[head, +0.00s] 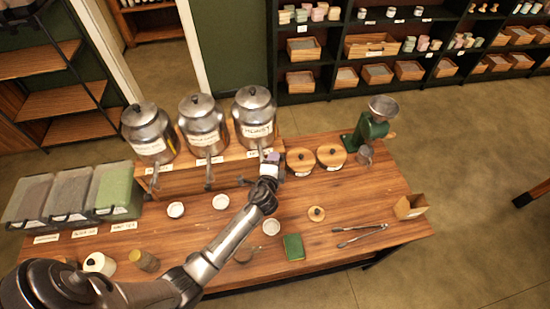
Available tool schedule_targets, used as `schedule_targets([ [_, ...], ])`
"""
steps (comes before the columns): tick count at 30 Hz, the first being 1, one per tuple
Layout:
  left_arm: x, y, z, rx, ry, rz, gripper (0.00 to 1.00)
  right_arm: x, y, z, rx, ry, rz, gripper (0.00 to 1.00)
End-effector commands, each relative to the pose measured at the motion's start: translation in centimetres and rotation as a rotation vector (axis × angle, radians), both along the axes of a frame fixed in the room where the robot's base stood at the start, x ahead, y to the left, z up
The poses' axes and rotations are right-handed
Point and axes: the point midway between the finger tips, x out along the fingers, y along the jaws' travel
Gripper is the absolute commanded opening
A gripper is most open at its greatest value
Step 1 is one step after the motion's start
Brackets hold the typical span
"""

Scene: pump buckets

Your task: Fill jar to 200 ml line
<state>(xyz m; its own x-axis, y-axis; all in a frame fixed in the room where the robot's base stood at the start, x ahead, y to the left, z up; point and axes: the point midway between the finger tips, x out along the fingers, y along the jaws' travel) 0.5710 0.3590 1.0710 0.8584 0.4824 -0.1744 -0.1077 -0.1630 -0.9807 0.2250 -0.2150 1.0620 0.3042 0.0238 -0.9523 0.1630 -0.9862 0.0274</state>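Three metal pump buckets stand on a raised wooden stand at the back of the table: left (148,131), middle (202,124) and right (254,116). Each has a label and a spout in front. My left gripper (271,159) is in front of the right bucket, just right of its spout. Its fingers are small here, and I cannot tell whether they are open or hold anything. No jar with a readable 200 ml line shows; my forearm hides part of the table. A yellowish-brown jar (146,261) stands at the front left. My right gripper is out of view.
Lidded bins (119,187) stand at the left. White dishes (221,202), wooden lids (331,155), a green block (294,246) and tongs (360,235) lie about. A green grinder (372,128) and a wooden box (410,207) are at the right.

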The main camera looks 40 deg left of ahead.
Motion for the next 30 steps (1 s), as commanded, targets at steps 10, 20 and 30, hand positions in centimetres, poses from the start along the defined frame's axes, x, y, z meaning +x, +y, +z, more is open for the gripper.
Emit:
schedule_targets([
  [10,1.15,0.68,-0.22,0.0,0.0,0.0,0.35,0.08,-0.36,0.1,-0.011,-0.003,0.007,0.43],
  [20,1.13,0.67,-0.22,0.0,0.0,0.0,0.23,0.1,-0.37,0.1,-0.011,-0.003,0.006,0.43],
  [30,1.11,0.65,-0.24,0.0,0.0,0.0,0.0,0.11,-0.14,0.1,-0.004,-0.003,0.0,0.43],
])
